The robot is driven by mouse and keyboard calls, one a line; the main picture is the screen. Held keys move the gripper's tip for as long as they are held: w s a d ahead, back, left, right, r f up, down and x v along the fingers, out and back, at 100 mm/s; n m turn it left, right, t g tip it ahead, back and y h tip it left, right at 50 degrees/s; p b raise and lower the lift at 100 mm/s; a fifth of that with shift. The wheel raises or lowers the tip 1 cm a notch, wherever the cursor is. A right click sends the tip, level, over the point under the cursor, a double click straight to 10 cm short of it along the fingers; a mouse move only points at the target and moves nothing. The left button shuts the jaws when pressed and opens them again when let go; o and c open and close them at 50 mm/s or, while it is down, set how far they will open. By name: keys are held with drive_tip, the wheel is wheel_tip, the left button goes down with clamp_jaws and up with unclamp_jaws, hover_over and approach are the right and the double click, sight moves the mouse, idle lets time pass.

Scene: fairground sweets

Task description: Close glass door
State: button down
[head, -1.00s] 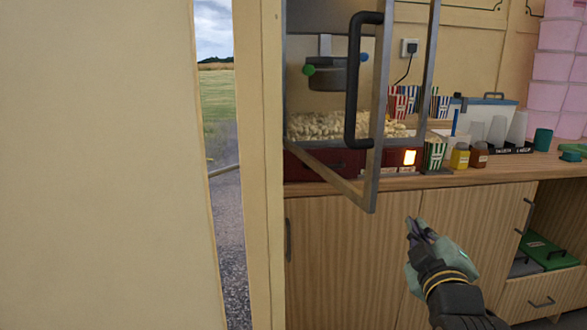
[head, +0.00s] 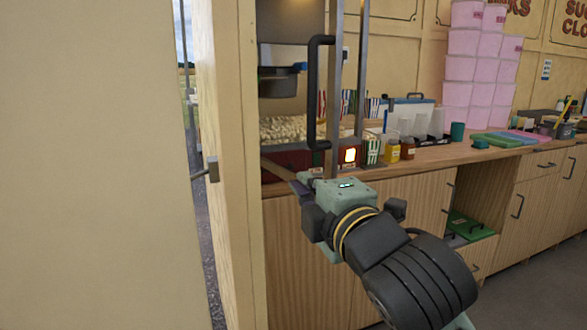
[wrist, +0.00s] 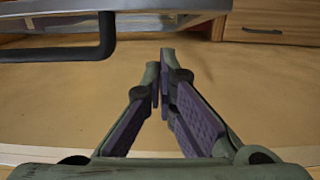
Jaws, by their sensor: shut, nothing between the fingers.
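The glass door (head: 335,90) of the popcorn machine stands open, swung out from the cabinet, with its black bar handle (head: 318,95) on the face toward me. My gripper (head: 297,186) is shut and empty, just below the door's lower corner in the head view. Whether it touches the door cannot be told there. In the wrist view my fingers (wrist: 160,85) are together at the tips. The handle (wrist: 60,52) and the door's metal edge (wrist: 120,8) lie ahead and to the left, apart from the fingers.
A counter (head: 430,154) runs to the right with striped popcorn boxes (head: 373,150), sauce jars (head: 400,150), cups and pink tubs (head: 475,70) on it. A cream wall post (head: 230,170) stands close on the left. Wooden cupboards (head: 400,205) are below the counter.

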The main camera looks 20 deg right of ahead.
drive_tip(key=p, duration=0.2)
approach(288, 165)
drive_tip(key=w, duration=0.1)
drive_tip(key=w+a+r, duration=0.1)
drive_tip(key=w, duration=0.1)
drive_tip(key=w+a+r, duration=0.1)
drive_tip(key=shift+w, duration=0.15)
